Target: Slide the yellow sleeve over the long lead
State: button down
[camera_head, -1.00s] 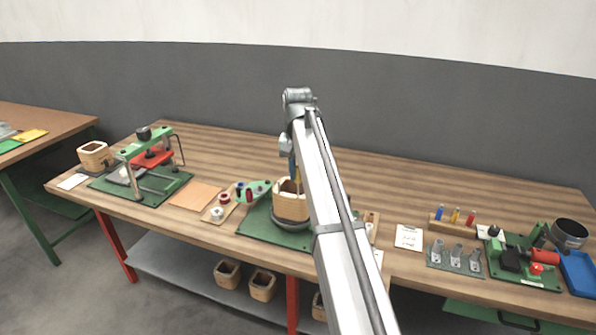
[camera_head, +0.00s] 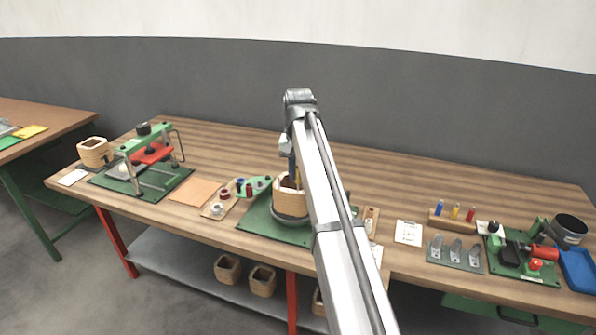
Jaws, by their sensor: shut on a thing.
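My gripper (camera_head: 294,174) points down at the wooden-looking coil (camera_head: 289,203) on the green plate (camera_head: 262,226) in the middle of the table. Its fingers are shut on a small yellow thing at the coil's top opening, which looks like the yellow sleeve (camera_head: 298,182). My own arm covers the coil's right side. The long lead cannot be made out, so I cannot tell whether the sleeve is around it or beside it. Another yellow piece (camera_head: 455,212) stands in a small rack (camera_head: 447,223) between a blue and a red one.
Left of the coil are a green holder (camera_head: 254,184) with coloured pieces and a tan board (camera_head: 195,192). A green press (camera_head: 145,160) stands farther left. A green fixture (camera_head: 525,262), a dark bowl (camera_head: 569,228) and a blue tray (camera_head: 577,270) are at the right. The table behind is clear.

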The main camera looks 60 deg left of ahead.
jog(key=shift+f, duration=1.45)
dwell(0.4)
jog(key=c, duration=0.9)
grip_release()
jog(key=shift+o, duration=0.4)
jog(key=o, duration=0.3)
jog(key=shift+r, duration=0.1)
jog(key=shift+r, duration=3.95)
